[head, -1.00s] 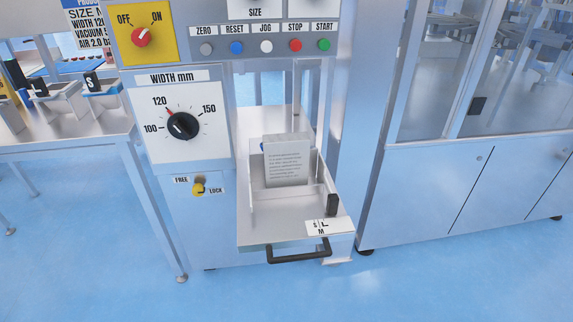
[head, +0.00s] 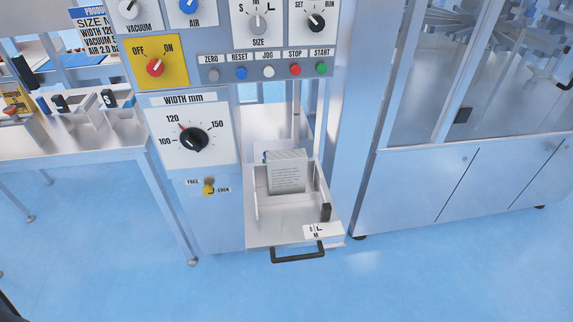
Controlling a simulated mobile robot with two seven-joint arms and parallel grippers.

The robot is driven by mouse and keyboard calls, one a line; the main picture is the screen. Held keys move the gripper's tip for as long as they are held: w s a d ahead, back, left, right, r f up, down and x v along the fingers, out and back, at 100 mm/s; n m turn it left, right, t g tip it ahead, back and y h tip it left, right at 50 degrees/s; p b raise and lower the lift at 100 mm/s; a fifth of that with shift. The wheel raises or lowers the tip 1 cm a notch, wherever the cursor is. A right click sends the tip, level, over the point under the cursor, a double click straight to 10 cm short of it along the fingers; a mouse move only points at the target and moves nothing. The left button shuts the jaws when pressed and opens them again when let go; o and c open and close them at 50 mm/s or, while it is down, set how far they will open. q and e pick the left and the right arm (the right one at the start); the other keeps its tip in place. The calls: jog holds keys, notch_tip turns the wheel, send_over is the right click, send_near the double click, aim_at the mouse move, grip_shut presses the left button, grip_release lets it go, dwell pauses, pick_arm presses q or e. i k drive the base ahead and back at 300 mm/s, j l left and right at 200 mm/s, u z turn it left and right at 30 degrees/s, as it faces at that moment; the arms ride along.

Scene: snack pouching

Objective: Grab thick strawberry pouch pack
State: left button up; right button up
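A pale grey pouch pack (head: 287,174), with small printed text on its face, stands upright in the pulled-out tray (head: 265,236) of the machine. It looks like a thick stack, and a bit of blue and green shows behind its upper left edge. I cannot read its text or tell whether it is strawberry. Neither of my grippers can be made out. A dark shape, maybe part of my arm, shows at the bottom left corner. Nothing is touching the pack.
The tray has a black front handle (head: 298,254) and an S/L/M label (head: 322,231). The control panel (head: 190,140) with knobs rises on its left. A metal side table (head: 95,145) with several holders is at left, a glazed cabinet (head: 440,195) at right. The blue floor in front is clear.

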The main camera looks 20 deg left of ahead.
aim_at(286, 170)
jog(key=i+j+z, duration=0.1)
jog(key=j+z, duration=0.25)
jog(key=j, duration=0.55)
jog(key=j+z, duration=0.35)
jog(key=j, duration=0.6)
